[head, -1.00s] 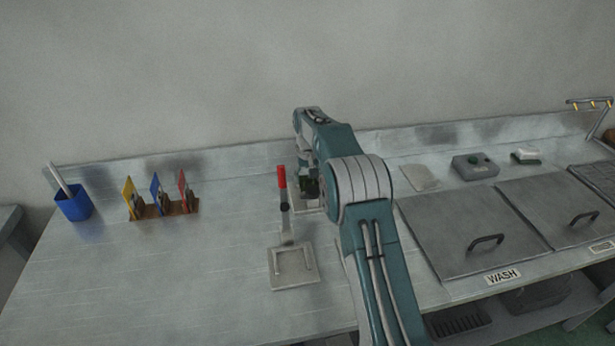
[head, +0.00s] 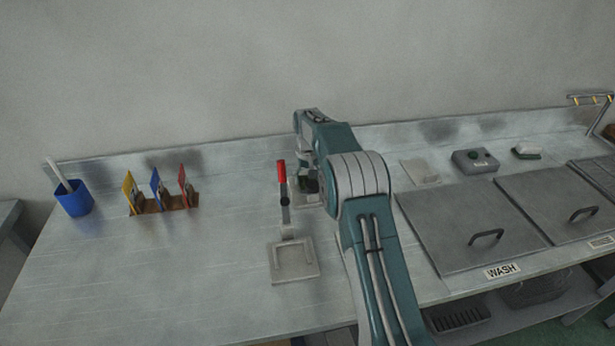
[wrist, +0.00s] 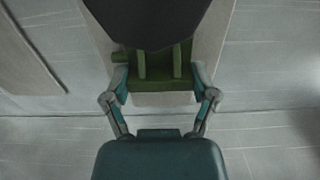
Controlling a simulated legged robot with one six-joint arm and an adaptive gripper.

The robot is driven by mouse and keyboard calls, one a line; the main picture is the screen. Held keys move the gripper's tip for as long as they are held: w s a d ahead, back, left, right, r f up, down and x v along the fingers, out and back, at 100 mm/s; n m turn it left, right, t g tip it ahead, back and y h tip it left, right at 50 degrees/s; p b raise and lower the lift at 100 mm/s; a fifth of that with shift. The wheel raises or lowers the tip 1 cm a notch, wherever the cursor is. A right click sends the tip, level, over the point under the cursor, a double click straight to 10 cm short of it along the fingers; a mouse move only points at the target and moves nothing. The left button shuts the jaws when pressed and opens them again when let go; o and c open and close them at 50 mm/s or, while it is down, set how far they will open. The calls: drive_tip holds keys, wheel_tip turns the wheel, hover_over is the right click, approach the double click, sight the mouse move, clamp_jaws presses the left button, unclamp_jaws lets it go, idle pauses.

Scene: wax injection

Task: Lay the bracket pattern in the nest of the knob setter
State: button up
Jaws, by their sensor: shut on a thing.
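My gripper (wrist: 160,84) is shut on a green part, which looks like the bracket pattern (wrist: 150,70). In the wrist view the part shows a broad bar and upright ribs, and a dark angular shape (wrist: 146,22) covers its far side. In the head view my arm hides most of the gripper and the part, just right of a red-handled upright lever (head: 282,175). The lever stands behind a pale square plate with a raised frame (head: 311,272). I cannot tell which piece here is the knob setter's nest, or whether the part touches anything below.
Lidded tanks, one marked WASH (head: 460,215), lie right of my arm. A grey box (head: 475,161) stands behind them. The bench's left front is clear.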

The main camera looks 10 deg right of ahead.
drive_tip(key=o, duration=0.9)
drive_tip(key=shift+c, duration=0.2)
wheel_tip(320, 180, up, 12)
drive_tip(key=shift+f, duration=0.1)
